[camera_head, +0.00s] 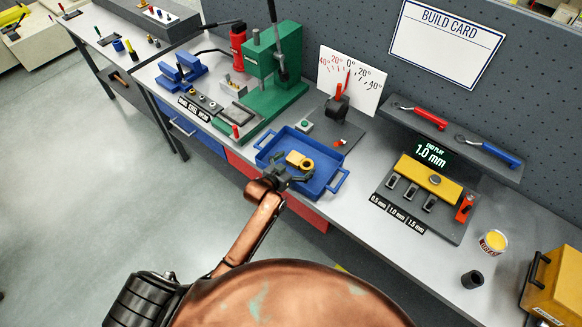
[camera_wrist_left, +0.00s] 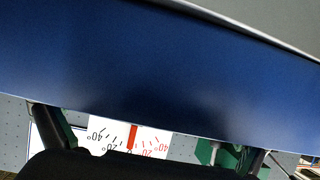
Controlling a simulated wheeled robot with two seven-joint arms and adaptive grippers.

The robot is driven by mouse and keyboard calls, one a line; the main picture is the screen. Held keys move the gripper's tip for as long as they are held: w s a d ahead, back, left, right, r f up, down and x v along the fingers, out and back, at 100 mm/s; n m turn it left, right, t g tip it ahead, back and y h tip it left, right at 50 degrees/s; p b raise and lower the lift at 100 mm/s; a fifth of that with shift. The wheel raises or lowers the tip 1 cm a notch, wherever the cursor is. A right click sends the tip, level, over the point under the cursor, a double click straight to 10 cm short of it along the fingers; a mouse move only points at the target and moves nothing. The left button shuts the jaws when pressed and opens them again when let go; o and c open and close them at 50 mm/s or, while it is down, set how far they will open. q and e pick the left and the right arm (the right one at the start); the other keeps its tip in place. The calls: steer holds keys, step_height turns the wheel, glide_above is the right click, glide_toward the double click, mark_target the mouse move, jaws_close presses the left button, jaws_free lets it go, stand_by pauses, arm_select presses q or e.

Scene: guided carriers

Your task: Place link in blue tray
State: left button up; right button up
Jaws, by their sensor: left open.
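The yellow link (camera_head: 294,157), with a dark-holed ring at one end, lies inside the blue tray (camera_head: 326,178) on the bench. My left gripper (camera_head: 291,170) is open at the tray's near side, its fingers close to the link. From this angle I cannot tell whether they touch the link or the tray. In the left wrist view a blue wall (camera_wrist_left: 160,85), apparently the tray's, fills most of the picture, between and beyond the spread fingers. The link does not show there. My right gripper is not in view.
A green press (camera_head: 275,70) and a blue vise-like fixture (camera_head: 182,72) stand left of the tray. An angle gauge card (camera_head: 350,78) stands behind it. A gap gauge with a yellow bar (camera_head: 430,177), a small can (camera_head: 492,242) and a black cup (camera_head: 472,279) are on the right.

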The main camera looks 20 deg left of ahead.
arm_select(q)
steer(key=v, duration=1.2)
steer(key=s+a+f+n+g+y, duration=0.15)
steer(key=s+f, duration=0.45)
steer(key=f, duration=0.7)
steer(key=s+a+f+g+y, duration=0.1)
steer(key=s+a+f+g, duration=0.35)
steer(key=f, duration=0.85)
steer(key=s+a+f+y, duration=0.1)
steer(key=s+f, duration=0.6)
steer(key=f, duration=0.5)
steer(key=s+a+f+g, duration=0.1)
steer(key=s+f+g, duration=0.1)
steer(key=s+f, duration=0.4)
steer(key=s+f+g, duration=0.2)
steer(key=s+f, duration=0.4)
steer(key=s, duration=1.1)
steer(key=s+a+f+g, duration=0.1)
steer(key=s+f, duration=0.5)
steer(key=s, duration=0.6)
steer(key=shift+s+a+g, duration=0.15)
steer(key=shift+a+g, duration=0.15)
steer(key=shift+g, duration=0.2)
